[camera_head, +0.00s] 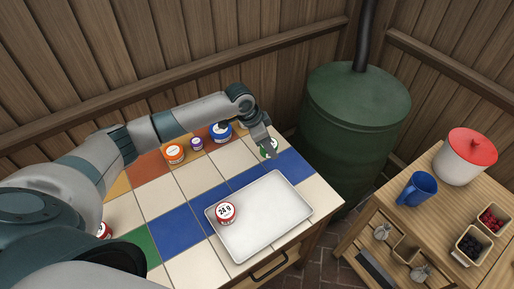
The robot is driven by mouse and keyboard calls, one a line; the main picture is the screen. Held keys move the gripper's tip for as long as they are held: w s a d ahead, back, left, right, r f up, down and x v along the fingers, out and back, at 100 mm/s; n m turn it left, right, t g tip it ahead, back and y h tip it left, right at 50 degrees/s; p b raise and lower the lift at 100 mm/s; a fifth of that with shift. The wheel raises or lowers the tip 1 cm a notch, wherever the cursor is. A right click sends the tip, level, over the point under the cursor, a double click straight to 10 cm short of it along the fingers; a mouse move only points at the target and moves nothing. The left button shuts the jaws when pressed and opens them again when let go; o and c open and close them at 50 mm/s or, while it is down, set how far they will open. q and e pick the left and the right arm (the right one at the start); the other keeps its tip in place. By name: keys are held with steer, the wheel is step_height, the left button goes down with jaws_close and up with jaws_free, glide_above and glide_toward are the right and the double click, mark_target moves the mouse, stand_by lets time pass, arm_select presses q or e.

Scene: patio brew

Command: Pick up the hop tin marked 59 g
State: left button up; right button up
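My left gripper (268,151) is at the back right of the tiled table, right over a green tin (263,153) with a pale label. It hides part of that tin, and I cannot tell whether its fingers are open or shut on it. No label reading 59 g is legible. A red tin (226,212) marked 24 g stands on the white tray. An orange tin (174,154), a small purple tin (197,143) and a blue tin (220,132) stand along the back; their labels are too small to read. My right gripper is not in view.
The white tray (262,245) lies at the table's front right. Another red tin (104,231) is partly hidden by my arm. A green barrel (357,125) stands behind right.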

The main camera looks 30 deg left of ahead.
arm_select(q)
steer(key=shift+s+d+r+b, duration=0.15)
steer(key=shift+d+r, duration=0.3)
steer(key=shift+d, duration=0.3)
steer(key=shift+s+d+r+b, duration=0.1)
steer(key=shift+d+r+b, duration=0.1)
steer(key=shift+d+r, duration=0.45)
steer(key=shift+s+d+r+b, duration=0.15)
steer(key=shift+d+r, duration=0.15)
steer(key=shift+d, duration=0.55)
steer(key=shift+s, duration=0.1)
